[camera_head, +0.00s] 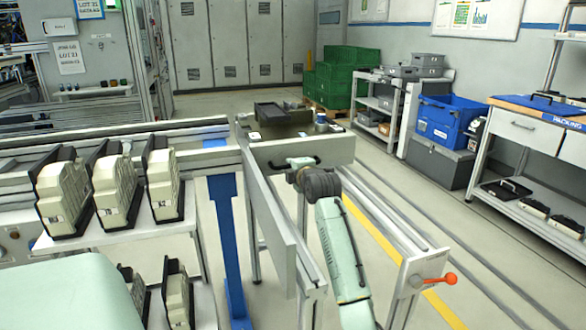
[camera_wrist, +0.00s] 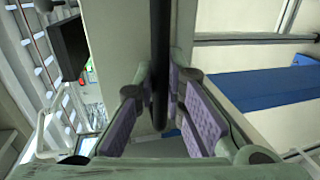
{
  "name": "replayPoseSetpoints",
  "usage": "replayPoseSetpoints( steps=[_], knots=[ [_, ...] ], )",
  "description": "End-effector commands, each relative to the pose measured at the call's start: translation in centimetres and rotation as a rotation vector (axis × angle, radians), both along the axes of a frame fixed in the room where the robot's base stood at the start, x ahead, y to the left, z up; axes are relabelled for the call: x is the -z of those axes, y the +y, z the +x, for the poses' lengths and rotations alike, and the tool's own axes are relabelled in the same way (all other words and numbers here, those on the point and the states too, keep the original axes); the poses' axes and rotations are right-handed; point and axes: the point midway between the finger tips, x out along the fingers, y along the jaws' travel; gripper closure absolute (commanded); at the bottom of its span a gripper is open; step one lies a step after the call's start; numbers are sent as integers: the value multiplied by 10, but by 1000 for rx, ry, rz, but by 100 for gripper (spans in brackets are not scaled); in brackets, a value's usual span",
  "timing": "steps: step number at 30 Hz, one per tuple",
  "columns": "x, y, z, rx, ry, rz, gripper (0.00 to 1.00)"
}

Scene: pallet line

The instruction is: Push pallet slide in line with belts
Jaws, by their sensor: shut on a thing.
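The pallet slide (camera_head: 335,150) is a light grey carriage with a black handle (camera_head: 275,165) on its near face, standing at the right end of the belt line (camera_head: 200,140). A dark pallet (camera_head: 268,112) with small parts lies on top. My gripper (camera_head: 300,165) is at the handle, partly hidden by my wrist. In the wrist view, the purple-padded fingers (camera_wrist: 160,85) close around the black handle bar (camera_wrist: 161,45), with the slide's pale face (camera_wrist: 115,45) behind. I cannot tell exactly how the slide lines up with the belts.
Slide rails (camera_head: 385,215) run toward the near right, ending at an orange-knobbed lever (camera_head: 437,280). A blue post (camera_head: 228,240) stands under the belt's end. Several cream-and-black units (camera_head: 160,185) sit on the left rack. A workbench (camera_head: 530,125) and blue crate (camera_head: 450,120) stand right, beyond clear floor.

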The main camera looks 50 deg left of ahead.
Motion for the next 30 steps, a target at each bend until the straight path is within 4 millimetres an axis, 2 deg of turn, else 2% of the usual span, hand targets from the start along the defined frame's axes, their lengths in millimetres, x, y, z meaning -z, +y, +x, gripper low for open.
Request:
replayPoseSetpoints(
  steps=[11, 12, 20, 30],
  knots=[
    [-5, 1, 2, 4, -7, 9, 100],
    [-5, 1, 2, 4, -7, 9, 87],
    [-3, 1, 1, 3, -5, 7, 70],
    [-3, -1, 1, 2, -4, 6, 69]
  ],
)
